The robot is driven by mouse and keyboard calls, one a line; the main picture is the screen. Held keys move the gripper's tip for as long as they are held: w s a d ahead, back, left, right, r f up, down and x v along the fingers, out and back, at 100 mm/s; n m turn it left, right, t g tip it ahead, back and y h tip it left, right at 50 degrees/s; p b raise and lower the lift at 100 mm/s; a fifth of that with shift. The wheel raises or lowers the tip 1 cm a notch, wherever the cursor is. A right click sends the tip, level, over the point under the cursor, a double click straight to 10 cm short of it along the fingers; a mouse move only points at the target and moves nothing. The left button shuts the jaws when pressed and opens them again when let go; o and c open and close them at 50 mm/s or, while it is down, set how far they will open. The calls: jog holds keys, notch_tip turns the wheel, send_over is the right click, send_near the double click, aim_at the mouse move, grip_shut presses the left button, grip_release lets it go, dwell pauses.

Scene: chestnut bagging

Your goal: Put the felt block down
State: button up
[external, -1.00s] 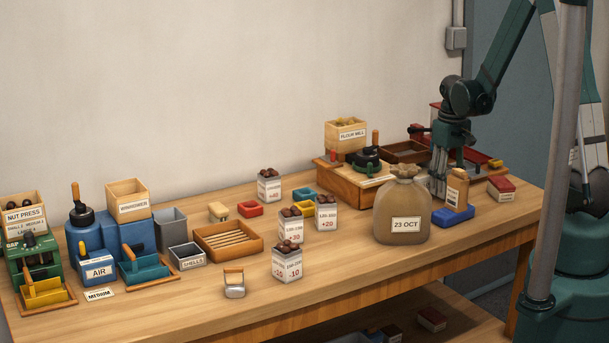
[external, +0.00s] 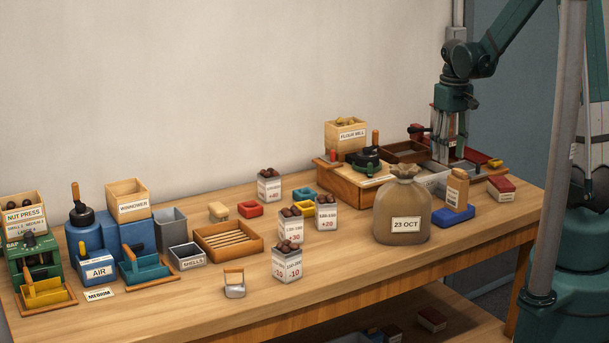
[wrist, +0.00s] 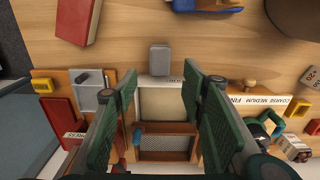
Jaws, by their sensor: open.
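A small grey block with rounded corners (wrist: 160,59), which looks like the felt block, lies on the bare wood in the wrist view. It is just beyond the edge of a cream and brown tray (wrist: 161,98). My gripper (wrist: 160,84) is open, with its green fingers spread wide and nothing between them. The block is ahead of the fingertips and apart from them.
A red block (wrist: 78,20) lies to the left in the wrist view. Bare wood surrounds the grey block's far side.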

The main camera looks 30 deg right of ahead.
jog(key=shift+r, duration=0.5)
dwell(0.4)
jog(key=s+a+r+t, duration=0.3)
jog(key=s+a+r, duration=0.2)
jog(key=s+r, duration=0.3)
jog(key=s+a+r+t, duration=0.4)
jog(key=s+r, duration=0.4)
jog(key=s, duration=0.2)
jog(key=shift+s+a+r, duration=0.2)
jog(key=shift+s+a, duration=0.15)
jog(key=shift+a, duration=0.2)
dwell(0.5)
jog(key=shift+f+b, duration=1.3)
